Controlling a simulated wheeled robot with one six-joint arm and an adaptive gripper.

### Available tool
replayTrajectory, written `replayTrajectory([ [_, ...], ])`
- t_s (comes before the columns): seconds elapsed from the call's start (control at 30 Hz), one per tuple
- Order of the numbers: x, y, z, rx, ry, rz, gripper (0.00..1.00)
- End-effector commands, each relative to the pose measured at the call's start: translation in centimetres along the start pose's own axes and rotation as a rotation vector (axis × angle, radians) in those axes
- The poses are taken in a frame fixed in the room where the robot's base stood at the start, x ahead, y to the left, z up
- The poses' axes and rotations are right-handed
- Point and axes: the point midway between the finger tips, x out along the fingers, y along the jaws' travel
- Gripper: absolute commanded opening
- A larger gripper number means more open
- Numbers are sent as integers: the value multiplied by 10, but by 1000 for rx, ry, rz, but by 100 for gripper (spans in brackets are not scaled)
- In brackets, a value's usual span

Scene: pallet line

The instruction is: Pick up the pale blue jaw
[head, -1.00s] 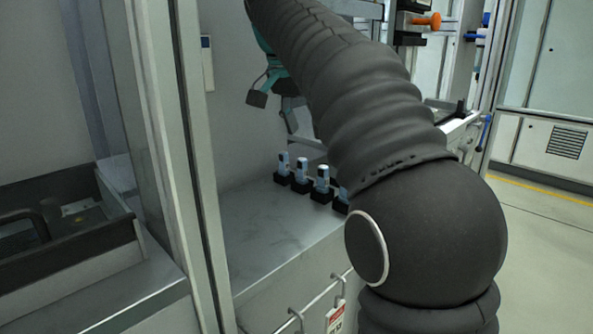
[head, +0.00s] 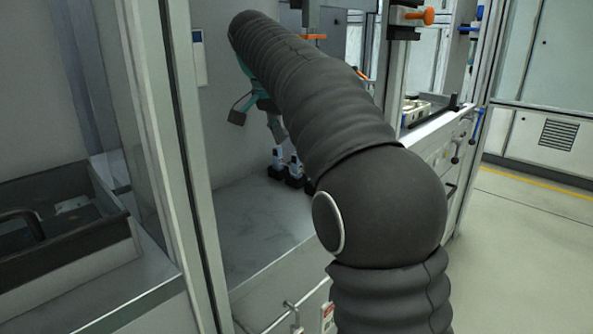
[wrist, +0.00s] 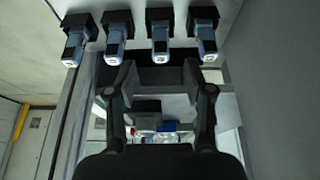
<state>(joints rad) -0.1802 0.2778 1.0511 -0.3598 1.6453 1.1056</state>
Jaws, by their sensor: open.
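Several pale blue jaws stand in a row in black holders at the top of the wrist view; one pale blue jaw (wrist: 160,42) is near the middle, with others beside it at left (wrist: 115,40) and right (wrist: 206,40). In the head view two pale blue jaws (head: 278,157) show on the grey bench; my arm hides the rest. My gripper (wrist: 160,75) is open and empty in the wrist view, its two fingers below the row and apart from the jaws. In the head view, part of my gripper (head: 273,122) shows above the bench, its fingertips unclear.
The grey bench top (head: 250,225) is clear in front of the row. A metal post (head: 165,150) stands left of the bench. A dark tray (head: 70,240) lies at the far left. A wall (head: 235,80) rises behind the bench.

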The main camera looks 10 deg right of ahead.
Motion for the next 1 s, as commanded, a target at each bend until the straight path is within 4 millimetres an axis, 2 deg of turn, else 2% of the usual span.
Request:
replayTrajectory([
  [0.27, 20, 0, 0, -1, 0, 1, 52],
  [0.5, 53, 0, -3, -1, 0, 1, 52],
  [0.6, 61, 0, -3, -1, 0, 1, 52],
  [0.87, 63, -1, -3, -1, 1, -1, 52],
  [0.9, 63, -1, -3, -1, 1, -1, 50],
  [1.0, 63, -1, -3, -1, 1, -1, 25],
])
